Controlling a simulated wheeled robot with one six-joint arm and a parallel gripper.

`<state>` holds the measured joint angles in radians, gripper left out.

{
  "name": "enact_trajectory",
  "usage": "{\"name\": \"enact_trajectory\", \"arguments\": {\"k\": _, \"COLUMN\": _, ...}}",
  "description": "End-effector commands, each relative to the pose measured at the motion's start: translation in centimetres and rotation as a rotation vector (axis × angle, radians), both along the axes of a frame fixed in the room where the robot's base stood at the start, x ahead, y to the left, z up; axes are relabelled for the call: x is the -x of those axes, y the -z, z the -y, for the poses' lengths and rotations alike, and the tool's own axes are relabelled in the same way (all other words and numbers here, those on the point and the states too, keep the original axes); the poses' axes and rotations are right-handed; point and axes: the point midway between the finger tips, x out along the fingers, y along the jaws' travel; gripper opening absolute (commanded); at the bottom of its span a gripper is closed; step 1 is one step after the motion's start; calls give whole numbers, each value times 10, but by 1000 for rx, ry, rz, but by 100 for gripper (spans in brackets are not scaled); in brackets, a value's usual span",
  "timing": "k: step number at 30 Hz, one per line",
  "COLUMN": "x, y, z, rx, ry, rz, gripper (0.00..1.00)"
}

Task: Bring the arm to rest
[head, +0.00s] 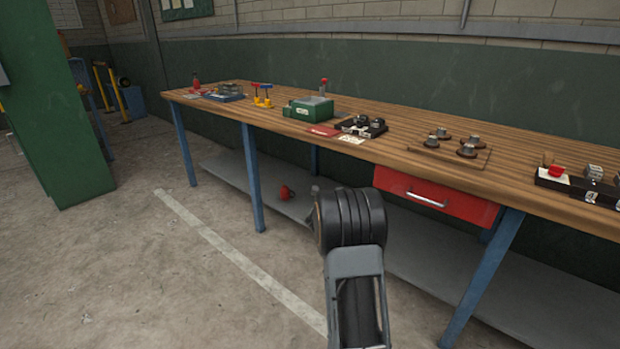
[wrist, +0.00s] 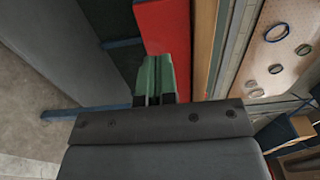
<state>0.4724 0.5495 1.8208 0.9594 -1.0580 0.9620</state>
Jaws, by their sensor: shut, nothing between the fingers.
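My gripper (wrist: 157,64) shows in the wrist view, with its two green fingers together and nothing between them. It points toward the red drawer (wrist: 166,24) under the bench; whether it touches anything I cannot tell. In the head view my arm's dark ribbed joint and grey link rise from the bottom, in front of the workbench. My gripper is hidden there. The red drawer (head: 437,195) also shows in the head view, shut, with a silver handle.
A long wooden workbench (head: 400,159) on blue legs runs along the wall, with a grey lower shelf (head: 405,248). A green box (head: 308,109), a board with metal parts (head: 450,156) and black trays stand on top. A green column (head: 60,120) stands left. Floor at left is clear.

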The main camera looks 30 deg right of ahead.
Motion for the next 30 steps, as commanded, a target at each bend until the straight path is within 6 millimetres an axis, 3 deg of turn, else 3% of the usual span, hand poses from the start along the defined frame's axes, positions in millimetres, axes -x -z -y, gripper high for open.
{"name": "enact_trajectory", "arguments": {"k": 7, "x": -2, "y": -6, "z": -6, "rx": -2, "ry": -17, "rz": -7, "gripper": 0}}
{"name": "enact_trajectory", "arguments": {"k": 11, "x": -17, "y": -40, "z": -29, "rx": -19, "ry": -139, "rz": -74, "gripper": 0}}
{"name": "enact_trajectory", "arguments": {"k": 14, "x": -35, "y": -84, "z": -72, "rx": -30, "ry": -335, "rz": -196, "gripper": 0}}
{"name": "enact_trajectory", "arguments": {"k": 17, "x": -46, "y": -133, "z": -134, "rx": -14, "ry": -596, "rz": -379, "gripper": 0}}
{"name": "enact_trajectory", "arguments": {"k": 19, "x": -42, "y": -164, "z": -183, "rx": 21, "ry": -789, "rz": -532, "gripper": 0}}
{"name": "enact_trajectory", "arguments": {"k": 22, "x": -19, "y": -199, "z": -251, "rx": 102, "ry": -1058, "rz": -768, "gripper": 0}}
{"name": "enact_trajectory", "arguments": {"k": 24, "x": 8, "y": -219, "z": -293, "rx": 176, "ry": -1232, "rz": -940, "gripper": 0}}
{"name": "enact_trajectory", "arguments": {"k": 27, "x": 57, "y": -240, "z": -337, "rx": 291, "ry": -1447, "rz": -1181, "gripper": 0}}
{"name": "enact_trajectory", "arguments": {"k": 30, "x": 108, "y": -254, "z": -363, "rx": 403, "ry": -1612, "rz": -1402, "gripper": 0}}
